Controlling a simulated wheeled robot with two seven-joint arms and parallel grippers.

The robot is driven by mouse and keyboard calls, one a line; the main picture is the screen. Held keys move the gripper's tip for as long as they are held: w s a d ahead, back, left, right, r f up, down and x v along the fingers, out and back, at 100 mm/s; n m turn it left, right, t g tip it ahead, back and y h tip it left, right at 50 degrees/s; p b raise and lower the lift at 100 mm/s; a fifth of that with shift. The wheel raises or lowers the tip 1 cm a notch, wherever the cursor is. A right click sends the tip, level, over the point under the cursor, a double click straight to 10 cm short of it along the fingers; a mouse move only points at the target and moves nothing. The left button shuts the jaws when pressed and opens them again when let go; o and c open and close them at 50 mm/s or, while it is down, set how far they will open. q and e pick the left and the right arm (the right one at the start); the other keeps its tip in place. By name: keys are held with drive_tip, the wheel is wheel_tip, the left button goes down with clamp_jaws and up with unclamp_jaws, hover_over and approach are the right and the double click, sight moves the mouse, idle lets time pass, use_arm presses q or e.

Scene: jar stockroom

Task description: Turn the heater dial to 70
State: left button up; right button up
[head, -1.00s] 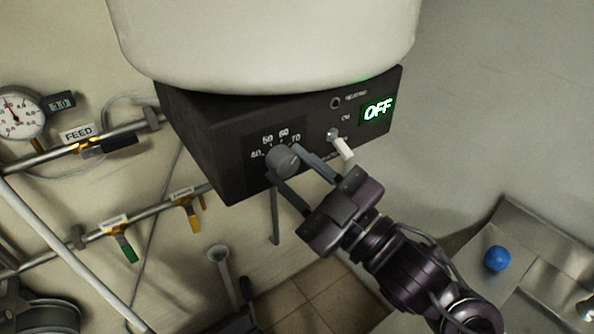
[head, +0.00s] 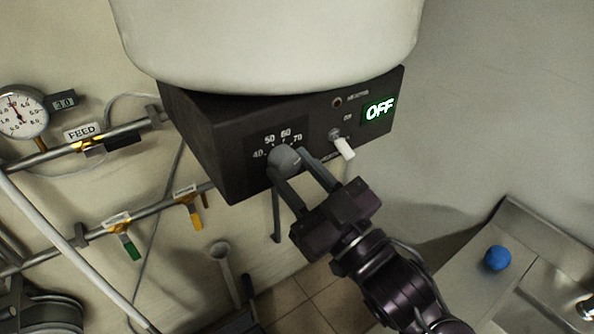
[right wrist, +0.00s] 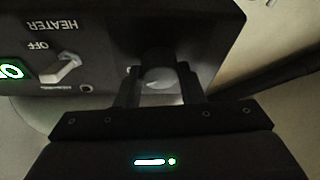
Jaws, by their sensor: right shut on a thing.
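The heater (head: 215,155) is a black box under a large pale vessel. Its grey round dial (head: 284,159) sits on the front panel, with 40, 50, 60 and 70 printed around its upper side. My right gripper (head: 301,171) has its two fingers on either side of the dial and is shut on it. In the right wrist view the dial (right wrist: 158,79) sits between the fingers. The dial's pointer mark is too small to read surely. My left gripper is not in view.
A white-tipped toggle switch (head: 343,147) sticks out just right of the dial, close to my fingers. Pipes with green (head: 131,248) and yellow (head: 196,217) valve handles and a gauge (head: 20,112) are at left. A blue ball (head: 497,258) lies at lower right.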

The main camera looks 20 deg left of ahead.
drive_tip(key=o, duration=1)
drive_tip(key=b+v, duration=0.3)
drive_tip(key=v, duration=0.4)
drive_tip(key=shift+s+d+f, duration=0.15)
drive_tip(key=shift+s+d, duration=0.1)
drive_tip(key=shift+d, duration=0.05)
